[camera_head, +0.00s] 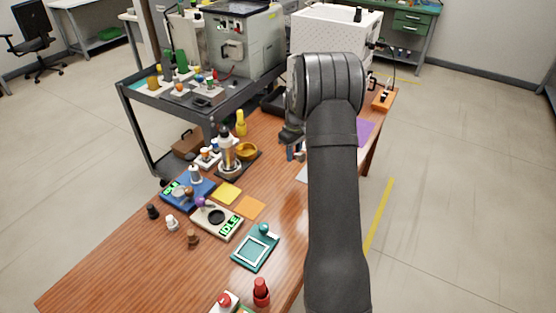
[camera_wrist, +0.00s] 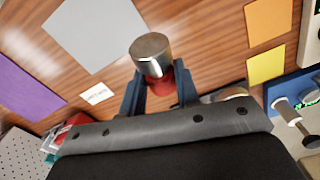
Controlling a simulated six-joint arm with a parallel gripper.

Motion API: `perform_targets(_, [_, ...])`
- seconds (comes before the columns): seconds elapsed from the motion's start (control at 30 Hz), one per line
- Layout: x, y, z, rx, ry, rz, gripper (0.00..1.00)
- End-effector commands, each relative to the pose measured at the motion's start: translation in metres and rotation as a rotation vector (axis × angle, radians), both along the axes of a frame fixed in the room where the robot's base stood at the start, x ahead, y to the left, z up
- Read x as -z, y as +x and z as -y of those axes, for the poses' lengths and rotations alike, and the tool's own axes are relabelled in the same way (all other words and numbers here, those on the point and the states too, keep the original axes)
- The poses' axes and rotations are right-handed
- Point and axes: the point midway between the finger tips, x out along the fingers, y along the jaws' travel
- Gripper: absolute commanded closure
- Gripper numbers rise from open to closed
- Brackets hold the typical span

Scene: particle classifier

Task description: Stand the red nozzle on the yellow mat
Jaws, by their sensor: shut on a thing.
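My gripper (camera_wrist: 160,88) is shut on the red nozzle (camera_wrist: 151,56), a red piece with a silver metal cylinder at its end. In the wrist view the metal end points towards the camera and the red part sits between the two fingers, partly hidden. In the head view my gripper (camera_head: 291,148) is mostly behind my arm, and the nozzle cannot be made out. The yellow mat (camera_head: 227,194) is a small bare square on the wooden table, left of my gripper. It also shows in the wrist view (camera_wrist: 266,66), to the right of the nozzle.
An orange mat (camera_head: 249,207) lies beside the yellow one. A blue device (camera_head: 183,202), a beige device (camera_head: 216,224) and a stand with a metal cylinder (camera_head: 229,160) are close to the yellow mat. A grey mat (camera_wrist: 95,30) and a purple mat (camera_wrist: 25,88) lie farther off.

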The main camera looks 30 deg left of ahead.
Motion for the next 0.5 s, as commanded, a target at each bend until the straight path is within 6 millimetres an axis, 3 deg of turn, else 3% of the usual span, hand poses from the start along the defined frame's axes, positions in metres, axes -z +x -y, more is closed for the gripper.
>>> perform_targets(0.5, [0.061,-0.019,-0.101,-0.006,-0.001,0.0,0.95])
